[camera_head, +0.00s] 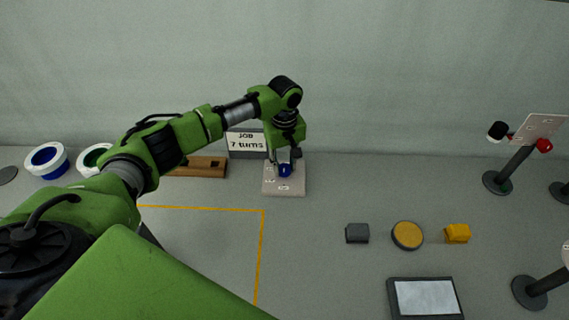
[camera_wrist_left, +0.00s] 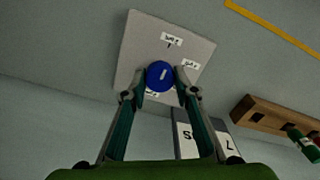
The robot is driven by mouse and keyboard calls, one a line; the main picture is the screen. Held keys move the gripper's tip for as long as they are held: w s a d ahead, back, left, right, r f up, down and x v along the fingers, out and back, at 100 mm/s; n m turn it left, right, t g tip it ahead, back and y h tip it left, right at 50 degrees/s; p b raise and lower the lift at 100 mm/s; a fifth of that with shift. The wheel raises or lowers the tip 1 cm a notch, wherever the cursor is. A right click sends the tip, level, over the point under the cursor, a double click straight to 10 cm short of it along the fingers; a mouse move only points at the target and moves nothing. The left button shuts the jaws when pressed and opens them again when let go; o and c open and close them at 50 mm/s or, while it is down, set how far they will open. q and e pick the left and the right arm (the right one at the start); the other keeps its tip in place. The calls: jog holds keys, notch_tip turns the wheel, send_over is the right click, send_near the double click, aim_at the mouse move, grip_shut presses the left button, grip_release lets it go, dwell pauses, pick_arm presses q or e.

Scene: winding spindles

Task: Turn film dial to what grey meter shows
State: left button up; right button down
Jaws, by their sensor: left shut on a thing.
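A blue dial (camera_head: 285,170) with a white mark sits on a pale plate (camera_head: 298,188) at the back middle. In the left wrist view the dial (camera_wrist_left: 159,75) is between my fingertips, and its white mark points roughly up the picture. Small white labels surround it on the plate (camera_wrist_left: 137,40); their writing is too small to read surely. My left gripper (camera_head: 284,160) reaches down from above and is shut on the dial; it also shows in the left wrist view (camera_wrist_left: 160,85). I cannot tell which thing is the grey meter. My right gripper is not in view.
A sign (camera_head: 246,142) reading "JOB 7 turns" stands behind the plate. A brown wooden block (camera_head: 210,167) lies left of it. A dark-framed panel (camera_head: 425,298), a grey block (camera_head: 357,233), a yellow block (camera_head: 457,233) and stands (camera_head: 497,183) are at right.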

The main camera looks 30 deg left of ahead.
pick_arm(q)
jog(key=shift+s+r+m+p, duration=0.1)
jog(key=shift+r+m+p, duration=0.05)
jog(key=shift+m+p, duration=0.9)
jog(key=m+p, duration=0.1)
jog(key=m, duration=0.1)
jog(key=shift+m+p, duration=0.35)
jog(key=m+p, duration=0.1)
jog(key=m, duration=0.1)
jog(key=shift+m, duration=0.4)
jog(key=m+p, duration=0.1)
jog(key=m, duration=0.1)
jog(key=shift+m, duration=0.3)
jog(key=m, duration=0.2)
jog(key=shift+m+p, duration=0.4)
jog(key=m, duration=0.3)
jog(key=shift+f+m, duration=0.2)
jog(key=shift+m, duration=0.1)
jog(key=m, duration=0.3)
jog(key=shift+m, duration=1.7)
